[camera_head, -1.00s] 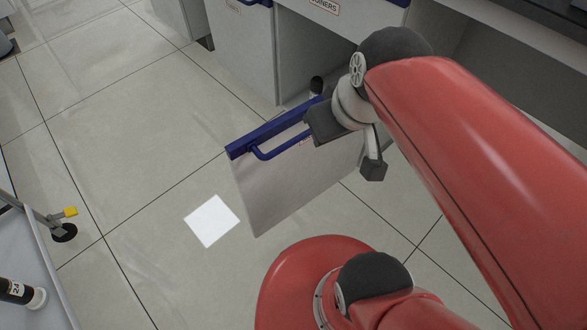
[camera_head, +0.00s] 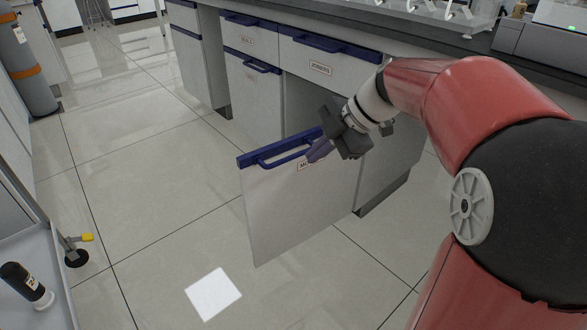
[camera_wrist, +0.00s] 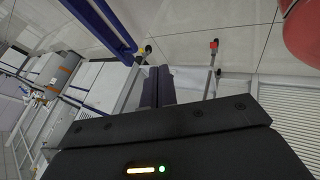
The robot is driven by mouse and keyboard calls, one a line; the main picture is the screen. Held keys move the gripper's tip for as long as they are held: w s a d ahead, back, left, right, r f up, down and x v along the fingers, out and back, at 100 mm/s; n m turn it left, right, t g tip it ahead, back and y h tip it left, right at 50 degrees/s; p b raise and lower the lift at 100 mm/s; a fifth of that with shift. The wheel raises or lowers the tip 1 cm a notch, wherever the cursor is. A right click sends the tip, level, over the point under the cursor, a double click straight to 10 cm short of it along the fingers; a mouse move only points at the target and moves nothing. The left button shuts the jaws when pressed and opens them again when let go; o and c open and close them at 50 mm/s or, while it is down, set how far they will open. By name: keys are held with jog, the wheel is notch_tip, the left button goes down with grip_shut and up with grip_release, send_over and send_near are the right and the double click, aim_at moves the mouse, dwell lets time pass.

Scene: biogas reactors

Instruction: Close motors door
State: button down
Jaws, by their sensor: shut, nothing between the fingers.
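The motors door (camera_head: 300,208) is a white cabinet door with a blue top edge and a blue bar handle (camera_head: 282,157). It stands open, swung out from the cabinet below the bench. Its label is partly covered by my gripper. My gripper (camera_head: 312,156) is shut and empty, with its fingertips at the right part of the door's top, close to the handle's right end. I cannot tell whether they touch. In the wrist view, the closed fingers (camera_wrist: 157,88) point past a blue bar (camera_wrist: 108,22) at the upper left.
The open cabinet space is behind the door, under the joiners drawer (camera_head: 325,60). Another closed door (camera_head: 255,100) is to its left. A cart (camera_head: 35,270) with a dark bottle (camera_head: 25,284) stands at the left. The floor in front of the door is clear.

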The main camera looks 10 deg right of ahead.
jog(key=w+a+f, duration=0.5)
jog(key=a+f, duration=0.2)
jog(key=shift+w+a+f+p, duration=0.25)
jog(key=shift+a+p, duration=0.1)
